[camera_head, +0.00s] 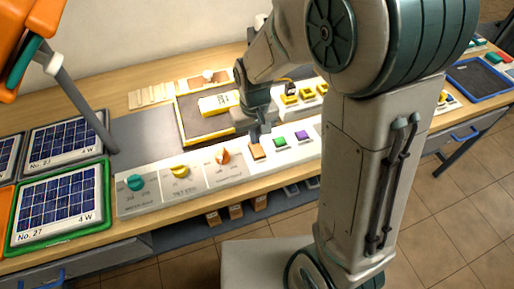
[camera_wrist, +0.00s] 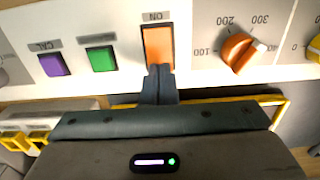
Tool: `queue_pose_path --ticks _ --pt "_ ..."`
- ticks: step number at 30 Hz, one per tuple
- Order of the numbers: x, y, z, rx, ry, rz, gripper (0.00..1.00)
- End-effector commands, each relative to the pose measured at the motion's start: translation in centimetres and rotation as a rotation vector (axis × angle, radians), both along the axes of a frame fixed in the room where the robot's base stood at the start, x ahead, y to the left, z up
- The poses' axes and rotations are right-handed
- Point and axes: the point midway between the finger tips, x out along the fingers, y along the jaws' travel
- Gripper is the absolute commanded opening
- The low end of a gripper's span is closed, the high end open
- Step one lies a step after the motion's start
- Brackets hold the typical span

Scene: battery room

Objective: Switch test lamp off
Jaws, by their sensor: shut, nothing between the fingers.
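An orange rocker switch (camera_wrist: 158,45) is set in the white control panel (camera_wrist: 200,72), under a small label that seems to read ON in the wrist view. It also shows as an orange-brown square (camera_head: 257,151) in the head view. My gripper (camera_wrist: 160,72) is shut and empty, its fingertips at the switch's lower edge in the wrist view. I cannot tell whether they touch it. In the head view my gripper (camera_head: 259,134) points down just behind the switch. The fingers hide a little of the switch's lower end. No part is clearly marked as the test lamp.
A green button (camera_wrist: 102,58) and a purple button (camera_wrist: 54,64) sit left of the switch, and an orange knob (camera_wrist: 237,50) right of it.

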Motion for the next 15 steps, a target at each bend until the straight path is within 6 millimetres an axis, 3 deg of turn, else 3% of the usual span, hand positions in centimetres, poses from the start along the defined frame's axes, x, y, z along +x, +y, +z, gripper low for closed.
queue_pose_path --ticks 15 --pt "-0.01 0.00 -0.87 0.000 0.000 0.000 0.00"
